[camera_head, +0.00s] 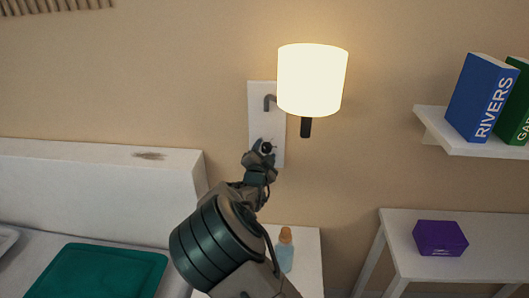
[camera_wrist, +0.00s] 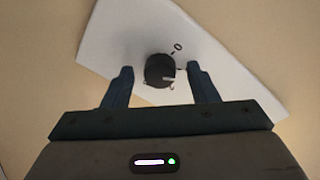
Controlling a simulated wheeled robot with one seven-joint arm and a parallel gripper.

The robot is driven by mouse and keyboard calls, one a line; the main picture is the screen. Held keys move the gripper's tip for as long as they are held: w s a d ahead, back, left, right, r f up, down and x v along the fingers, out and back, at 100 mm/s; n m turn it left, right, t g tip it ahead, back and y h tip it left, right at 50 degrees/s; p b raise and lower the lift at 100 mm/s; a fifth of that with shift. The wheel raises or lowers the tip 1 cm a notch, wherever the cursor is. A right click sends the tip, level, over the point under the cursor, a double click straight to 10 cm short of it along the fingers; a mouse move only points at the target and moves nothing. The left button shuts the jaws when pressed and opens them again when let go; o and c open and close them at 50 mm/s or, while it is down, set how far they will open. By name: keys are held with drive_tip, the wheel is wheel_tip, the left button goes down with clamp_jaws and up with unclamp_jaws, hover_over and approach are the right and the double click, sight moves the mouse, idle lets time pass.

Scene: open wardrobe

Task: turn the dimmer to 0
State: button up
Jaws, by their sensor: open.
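The dimmer is a dark round knob (camera_wrist: 159,68) on a white wall plate (camera_wrist: 110,35). A "0" (camera_wrist: 178,47) is printed on the plate, up and right of the knob in the wrist view. A pale mark shows on the knob's lower right side, away from the "0". My gripper (camera_wrist: 159,73) is open, with one blue finger on each side of the knob and a visible gap to each. In the head view my gripper (camera_head: 261,157) is in front of the plate (camera_head: 262,108), with the knob partly hidden.
A bottle (camera_head: 286,250) stands on the white bedside table below. A shelf (camera_head: 440,125) with books and a desk (camera_head: 490,265) with a purple box are to the right. A bed is left.

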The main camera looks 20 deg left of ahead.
drive_tip(key=c, duration=1)
drive_tip(key=shift+o, duration=0.2)
drive_tip(key=shift+b, duration=0.3)
drive_tip(key=shift+f+n+b, duration=0.15)
drive_tip(key=shift+n+b, duration=0.5)
drive_tip(key=shift+n, duration=0.55)
drive_tip(key=n+b, duration=0.1)
drive_tip(key=n, duration=0.1)
drive_tip(key=shift+n, duration=0.3)
drive_tip(key=n+b, duration=0.1)
drive_tip(key=n, duration=0.2)
drive_tip(key=shift+n+t+y, duration=0.3)
drive_tip(key=shift+t, duration=0.1)
drive_tip(key=shift+d+n+b, duration=0.1)
drive_tip(key=shift+n+b, duration=0.4)
drive_tip(key=shift+n, duration=1.4)
